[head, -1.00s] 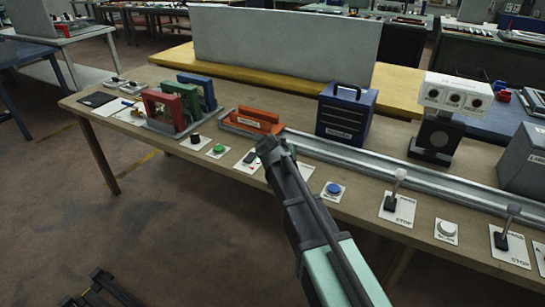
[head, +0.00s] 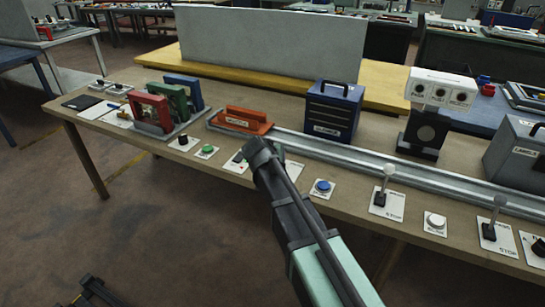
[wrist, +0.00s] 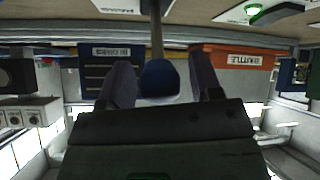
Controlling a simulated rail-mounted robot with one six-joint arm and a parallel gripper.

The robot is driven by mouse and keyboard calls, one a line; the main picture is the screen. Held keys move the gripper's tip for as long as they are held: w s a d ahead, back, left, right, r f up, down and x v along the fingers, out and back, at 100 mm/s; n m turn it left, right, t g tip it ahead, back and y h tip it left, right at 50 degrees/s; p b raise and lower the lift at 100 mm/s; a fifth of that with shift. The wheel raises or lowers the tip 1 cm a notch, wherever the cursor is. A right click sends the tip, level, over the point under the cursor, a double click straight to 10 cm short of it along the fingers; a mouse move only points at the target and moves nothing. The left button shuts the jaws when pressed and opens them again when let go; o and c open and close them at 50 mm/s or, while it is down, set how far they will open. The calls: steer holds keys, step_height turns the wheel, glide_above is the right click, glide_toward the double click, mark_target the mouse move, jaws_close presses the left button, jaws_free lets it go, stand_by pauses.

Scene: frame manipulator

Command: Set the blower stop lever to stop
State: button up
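Two upright levers with pale knobs stand on white plates along the table's front edge in the head view. One lever (head: 386,183) is right of the blue button; the other lever (head: 494,217) is farther right. Their plates seem to carry the word STOP. Which one is the blower's cannot be read. My gripper (head: 262,148) is over the front row, left of both levers. In the wrist view, which is upside down, my gripper (wrist: 165,84) has its fingers apart. A grey post (wrist: 157,38) ending in a blue rounded shape (wrist: 160,76) shows between them; contact is unclear.
A blue box (head: 333,112) and an orange block (head: 243,119) stand behind my gripper, along a metal rail (head: 345,155). A green button (head: 207,149), a blue button (head: 322,186) and a white button (head: 435,221) line the front. My arm hides part of a white plate (head: 293,170).

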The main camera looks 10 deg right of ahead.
steer(key=p+v, duration=0.7)
steer(key=v, duration=0.4)
steer(key=s+d+f+n+g+y+p, duration=0.1)
steer(key=s+d+g, duration=0.3)
steer(key=s, duration=0.6)
steer(key=s+d+f+n+g+y+p, duration=0.1)
steer(key=s+d+f+g+y, duration=0.1)
steer(key=s, duration=0.8)
steer(key=d+g+y, duration=0.1)
steer(key=d+g, duration=0.1)
steer(key=d, duration=0.1)
steer(key=shift+s+d+f+n+g, duration=0.25)
steer(key=shift+d+f+n+g, duration=0.1)
steer(key=shift+n+g, duration=0.05)
